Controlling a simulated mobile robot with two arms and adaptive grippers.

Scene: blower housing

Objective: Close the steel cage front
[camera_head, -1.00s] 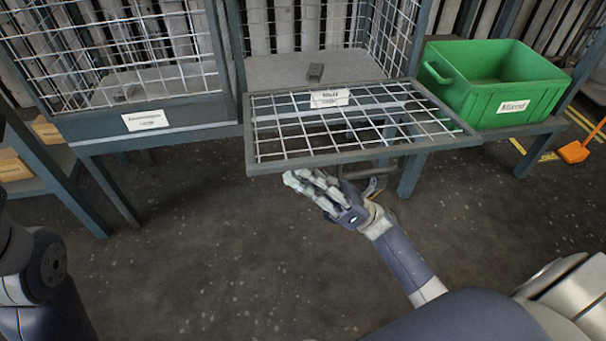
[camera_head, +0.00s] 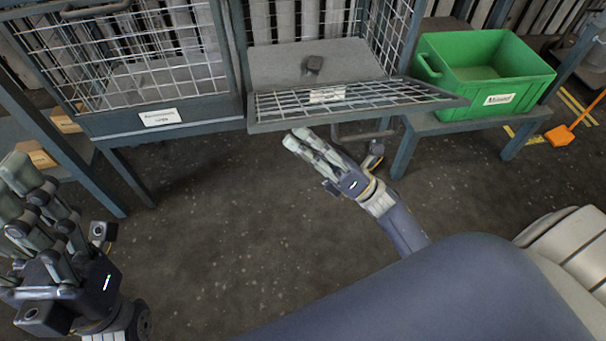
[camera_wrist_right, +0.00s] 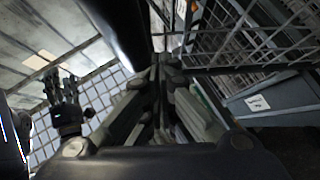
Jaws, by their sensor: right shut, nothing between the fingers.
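The steel cage front (camera_head: 285,104) is a grey-framed wire mesh panel with a white label (camera_head: 327,95). It sticks out from the lower front of the middle cage, folded down and tilted, leaving the cage open. A dark bar handle (camera_head: 362,134) hangs under it. My right gripper (camera_head: 300,140) is shut and empty, with its fingertips just below the panel's outer edge; I cannot tell whether they touch it. Its fingers also show in the right wrist view (camera_wrist_right: 165,95). My left gripper (camera_head: 25,190) is raised at lower left, away from the panel; its closure is unclear.
A green bin (camera_head: 490,75) stands on the right. An orange scoop (camera_head: 560,135) is on the floor. The floor before the cages is clear.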

